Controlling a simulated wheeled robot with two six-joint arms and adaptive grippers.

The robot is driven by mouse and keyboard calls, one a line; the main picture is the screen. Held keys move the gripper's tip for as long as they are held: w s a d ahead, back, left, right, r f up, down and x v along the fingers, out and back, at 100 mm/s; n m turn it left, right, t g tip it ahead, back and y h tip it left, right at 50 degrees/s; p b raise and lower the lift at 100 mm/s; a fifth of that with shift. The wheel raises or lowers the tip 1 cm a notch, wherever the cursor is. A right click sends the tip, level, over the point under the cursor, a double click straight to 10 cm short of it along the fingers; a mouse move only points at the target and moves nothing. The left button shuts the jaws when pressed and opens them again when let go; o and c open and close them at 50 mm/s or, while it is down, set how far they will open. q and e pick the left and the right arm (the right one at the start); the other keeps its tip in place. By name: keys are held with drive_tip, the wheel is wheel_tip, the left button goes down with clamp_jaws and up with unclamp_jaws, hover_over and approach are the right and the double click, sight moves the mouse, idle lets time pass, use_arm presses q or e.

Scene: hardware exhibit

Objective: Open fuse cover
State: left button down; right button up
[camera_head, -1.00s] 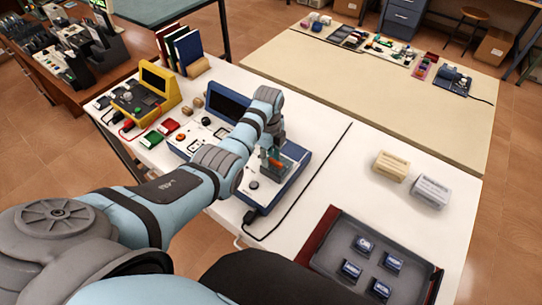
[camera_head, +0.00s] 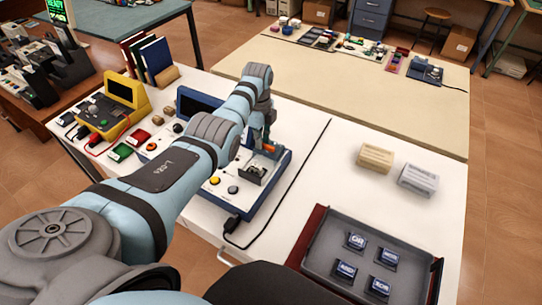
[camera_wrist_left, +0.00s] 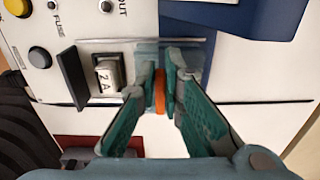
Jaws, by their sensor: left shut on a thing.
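The blue device (camera_head: 283,165) with a white panel stands on the white table. My left gripper (camera_wrist_left: 160,92) is over the panel, with its teal fingers shut on the orange tab (camera_wrist_left: 159,91) of the fuse cover (camera_wrist_left: 147,55). The cover looks translucent and raised, seen nearly edge-on and partly hidden by the fingers. Beside it the fuse (camera_wrist_left: 107,74), marked 2A, sits exposed in its holder, with a dark upright plate (camera_wrist_left: 73,76) on its other side. In the head view the orange tab (camera_head: 270,149) shows under the left gripper (camera_head: 268,143). My right gripper is not in view.
A yellow device (camera_head: 112,104) and small coloured blocks stand left of the blue one. A grey tray (camera_head: 322,262) with several blue items lies front right. Two pale boxes (camera_head: 375,158) (camera_head: 418,180) stand behind it. A black cable (camera_head: 290,188) crosses the table.

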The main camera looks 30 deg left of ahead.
use_arm(q)
drive_tip(key=shift+s, duration=0.15)
drive_tip(key=c, duration=1.7)
unclamp_jaws()
drive_tip(key=shift+w, duration=0.2)
drive_tip(key=shift+r, duration=0.2)
wheel_tip(320, 180, up, 12)
drive_tip(key=shift+f, duration=0.15)
